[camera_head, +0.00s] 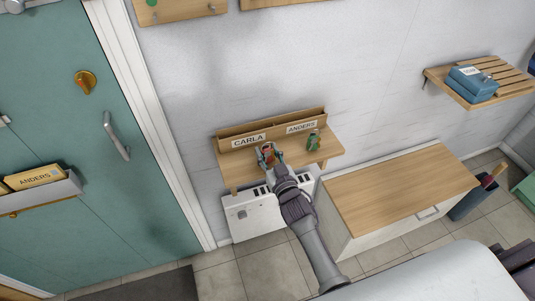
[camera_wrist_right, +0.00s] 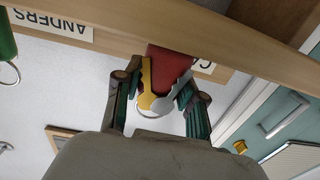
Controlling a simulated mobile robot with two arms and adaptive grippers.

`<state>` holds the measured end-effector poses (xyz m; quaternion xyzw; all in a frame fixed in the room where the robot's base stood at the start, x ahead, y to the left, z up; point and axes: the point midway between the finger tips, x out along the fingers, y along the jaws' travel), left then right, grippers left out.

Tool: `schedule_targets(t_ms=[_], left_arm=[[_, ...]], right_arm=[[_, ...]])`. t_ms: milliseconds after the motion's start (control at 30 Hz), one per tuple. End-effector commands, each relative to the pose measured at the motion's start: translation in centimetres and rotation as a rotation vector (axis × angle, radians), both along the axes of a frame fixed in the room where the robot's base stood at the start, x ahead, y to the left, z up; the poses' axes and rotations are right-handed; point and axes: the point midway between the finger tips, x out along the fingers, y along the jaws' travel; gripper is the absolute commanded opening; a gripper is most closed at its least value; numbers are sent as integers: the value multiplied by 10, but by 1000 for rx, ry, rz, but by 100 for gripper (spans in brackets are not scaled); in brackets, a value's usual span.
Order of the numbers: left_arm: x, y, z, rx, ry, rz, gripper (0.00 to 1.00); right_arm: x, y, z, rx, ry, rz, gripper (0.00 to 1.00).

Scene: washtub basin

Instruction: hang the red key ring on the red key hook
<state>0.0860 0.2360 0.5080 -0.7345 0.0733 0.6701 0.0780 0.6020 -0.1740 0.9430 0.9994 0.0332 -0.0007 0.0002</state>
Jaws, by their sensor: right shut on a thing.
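My right gripper (camera_head: 268,156) is at the wall shelf (camera_head: 232,176), in front of the CARLA label. It is shut on the red key ring (camera_wrist_right: 170,66), which shows in the wrist view with a red tag, a yellow key, a silver key and a metal ring between the fingers (camera_wrist_right: 158,90). In the head view the fingers mostly cover it. I cannot tell whether it still touches the shelf. The red key hook cannot be made out; a wooden board (camera_head: 180,11) with pegs and a green spot is cut off at the top of the head view. My left gripper is not in view.
A green key ring (camera_head: 313,140) stands on the shelf near the ANDERS label. A white radiator (camera_head: 240,215) is below. A wooden-topped cabinet (camera_head: 400,195) stands to the right, a teal door (camera_head: 75,130) to the left. The wall above the shelf is clear up to the board.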

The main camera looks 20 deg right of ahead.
Motion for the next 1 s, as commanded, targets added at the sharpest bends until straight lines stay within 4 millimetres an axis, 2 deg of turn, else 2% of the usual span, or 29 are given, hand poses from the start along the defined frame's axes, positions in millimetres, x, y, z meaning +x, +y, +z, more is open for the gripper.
schedule_targets(t_ms=[167, 267, 500, 700, 833, 1000], left_arm=[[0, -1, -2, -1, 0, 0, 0], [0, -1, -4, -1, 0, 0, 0], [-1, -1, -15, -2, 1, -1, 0], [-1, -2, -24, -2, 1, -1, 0], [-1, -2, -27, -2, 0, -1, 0], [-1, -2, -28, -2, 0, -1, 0]], right_arm=[[0, 0, 19, -2, -5, 2, 5], [0, 0, 39, -3, -7, 3, 5], [23, -49, 69, -9, -7, 2, 5], [39, -84, 92, -5, -4, 1, 5], [45, -97, 101, -4, -3, 1, 5], [49, -105, 107, -1, -2, 1, 5]])
